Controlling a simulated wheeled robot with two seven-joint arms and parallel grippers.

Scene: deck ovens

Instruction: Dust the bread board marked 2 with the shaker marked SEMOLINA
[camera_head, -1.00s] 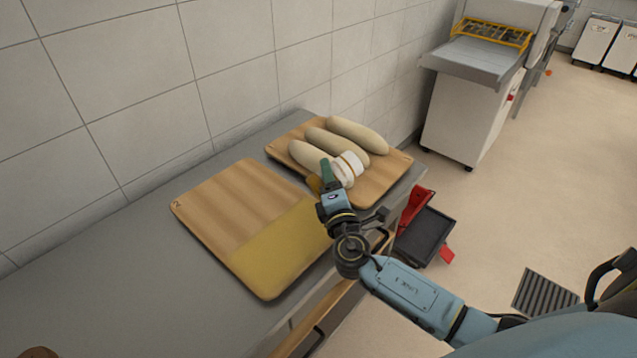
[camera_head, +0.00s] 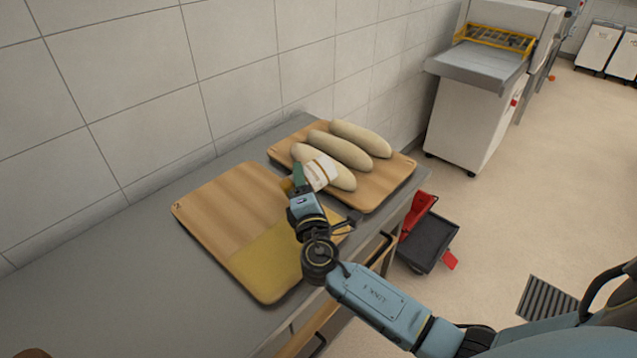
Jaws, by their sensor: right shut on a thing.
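The bread board marked 2 (camera_head: 215,205) lies on the grey bench, its mark at the left corner. Its near right part is covered by an even yellow layer (camera_head: 262,268); the rest is bare wood. My right gripper (camera_head: 298,180) is above the board's right side, shut on a white shaker (camera_head: 320,172) with a tan band. The shaker is tilted and overlaps a loaf in the picture; its lettering cannot be read. The gripper and arm hide the board's right edge. My left gripper is out of view.
A second wooden board (camera_head: 386,184) with three pale loaves (camera_head: 340,150) lies behind, close to the right. A tiled wall borders the bench. A dark tray with red parts (camera_head: 428,240) is below at right.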

